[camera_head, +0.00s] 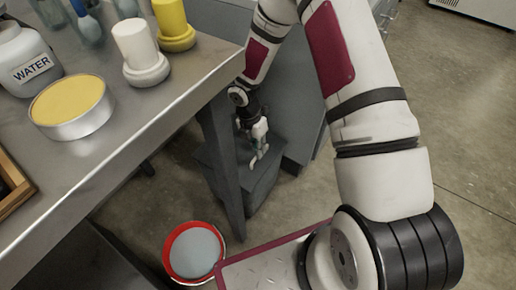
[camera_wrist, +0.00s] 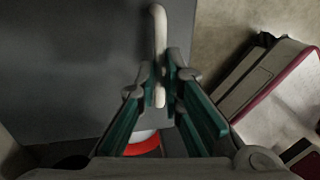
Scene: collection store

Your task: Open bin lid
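A dark grey bin (camera_head: 232,180) stands on the floor beside the table. A pale curved handle (camera_head: 259,157) is on its lid, and the lid looks down. My gripper (camera_head: 262,140) is at the handle. In the wrist view, the handle (camera_wrist: 159,28) runs between the two fingertips of my gripper (camera_wrist: 161,72), which sit close against its sides. The gripper looks shut on it. The flat grey lid (camera_wrist: 75,60) fills the left of the wrist view. The inside of the bin is hidden.
A metal table (camera_head: 150,118) at left holds a water jar (camera_head: 32,62), a yellow-topped tin (camera_head: 72,105) and capped bottles. A red-rimmed bucket (camera_head: 194,252) stands on the floor below. Open floor (camera_head: 465,130) lies to the right.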

